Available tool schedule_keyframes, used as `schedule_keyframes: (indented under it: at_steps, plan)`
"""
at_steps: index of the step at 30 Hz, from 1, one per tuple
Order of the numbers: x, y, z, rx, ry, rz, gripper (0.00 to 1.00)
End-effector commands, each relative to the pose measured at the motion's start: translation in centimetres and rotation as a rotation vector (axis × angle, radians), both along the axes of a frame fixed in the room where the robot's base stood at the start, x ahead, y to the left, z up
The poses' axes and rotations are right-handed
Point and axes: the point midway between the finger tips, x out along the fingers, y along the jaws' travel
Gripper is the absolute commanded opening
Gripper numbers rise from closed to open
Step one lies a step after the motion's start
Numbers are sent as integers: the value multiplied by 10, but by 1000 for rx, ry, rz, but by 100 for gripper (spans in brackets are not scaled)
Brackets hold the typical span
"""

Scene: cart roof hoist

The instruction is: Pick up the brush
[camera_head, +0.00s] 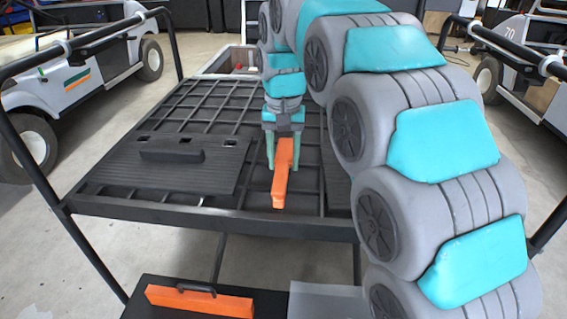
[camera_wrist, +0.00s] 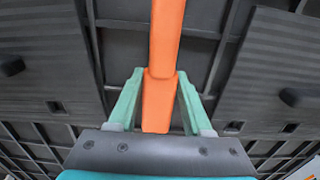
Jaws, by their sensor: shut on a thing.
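The brush (camera_head: 281,186) is a long orange bar, with no bristles showing. In the head view it is over the right-middle part of the black rack (camera_head: 210,210), near its front rail. My gripper (camera_head: 283,163) points down with its teal fingers on either side of the bar and is shut on it. In the wrist view the brush (camera_wrist: 166,35) runs from the top edge down between the fingers of my gripper (camera_wrist: 159,85). I cannot tell whether the brush touches the rack or hangs just above it.
A dark ribbed panel (camera_head: 200,180) with a black block-like handle (camera_head: 171,155) lies on the rack's left. An orange box (camera_head: 200,304) with a black handle sits on the lower shelf. Carts (camera_head: 75,85) stand at left and right. Rack posts rise at the sides.

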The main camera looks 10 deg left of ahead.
Motion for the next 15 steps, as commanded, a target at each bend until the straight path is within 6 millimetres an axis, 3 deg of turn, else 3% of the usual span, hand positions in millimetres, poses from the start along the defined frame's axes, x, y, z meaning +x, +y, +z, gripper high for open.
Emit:
schedule_keyframes:
  at_steps: [15]
  plan:
    - [1, 0, 6, 0, -1, 0, 0]
